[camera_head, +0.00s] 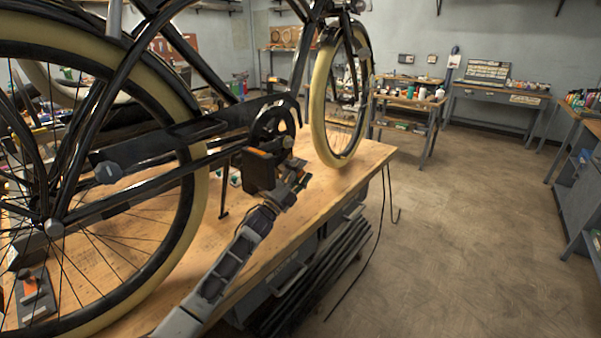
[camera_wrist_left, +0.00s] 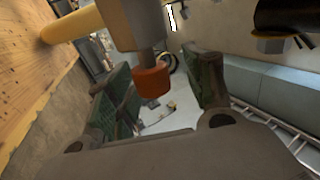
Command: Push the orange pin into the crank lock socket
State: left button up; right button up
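The orange pin (camera_wrist_left: 152,80) shows as a short orange cylinder at the end of a grey shaft under a tan-grey block (camera_wrist_left: 132,22) in the left wrist view. My left gripper (camera_wrist_left: 168,86) is open, with one padded finger on each side of the pin. A gap shows between the pin and the right-hand finger; contact on the left is unclear. In the head view my left gripper (camera_head: 292,180) is beside a dark box (camera_head: 262,171) with an orange patch, close to the crank (camera_head: 274,128). The socket opening cannot be made out. My right gripper is not in view.
A small orange-topped fixture (camera_head: 33,296) sits on the bench at lower left. The floor (camera_head: 450,240) to the right is clear, with workbenches against the wall.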

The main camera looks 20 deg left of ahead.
pick_arm(q)
jog(key=shift+d, duration=0.1)
dwell(0.4)
jog(key=shift+s+d, duration=1.7)
jog(key=shift+d, duration=3.05)
jog(key=s+a+f+n+g+y+p, duration=0.1)
jog(key=s+a+f+n+y+p, duration=0.1)
jog(key=s+f+n, duration=0.6)
jog(key=s+a+f+n+g+y+p, duration=0.2)
jog(key=s+f+n+y+p, duration=0.3)
jog(key=s+f+n, duration=0.3)
jog(key=shift+s+a+n+g+y+p, duration=0.3)
jog(key=shift+s+a+n+p, duration=0.55)
jog(key=shift+s+n, duration=1.6)
